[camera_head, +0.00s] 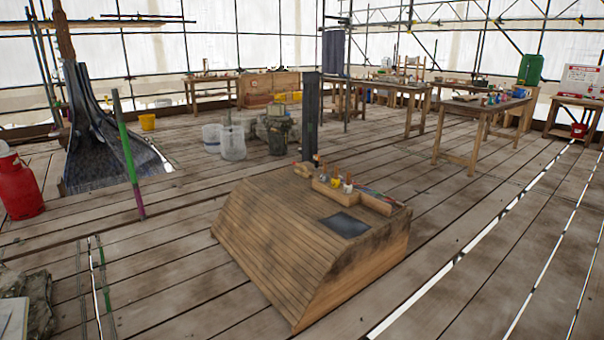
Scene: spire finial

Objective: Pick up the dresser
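I cannot tell for certain which thing is the dresser. A low sloped wooden block (275,235) with plank sides stands on the floor in the middle. Its top carries a dark grey square sheet (344,226) and a wooden tool rack (375,203). Several small handled tools (348,183) stand upright along the rack. A small brown wooden piece (303,170) lies at the back left of the top, beside the rack; its shape is too small to make out. Neither of my grippers shows in this view.
A dark post (310,115) rises behind the block. Buckets (233,143) stand farther back. A red cylinder (20,188), a green and purple pole (128,155) and a grey flared structure (92,140) are left. A table (460,105) stands back right. Floor in front is clear.

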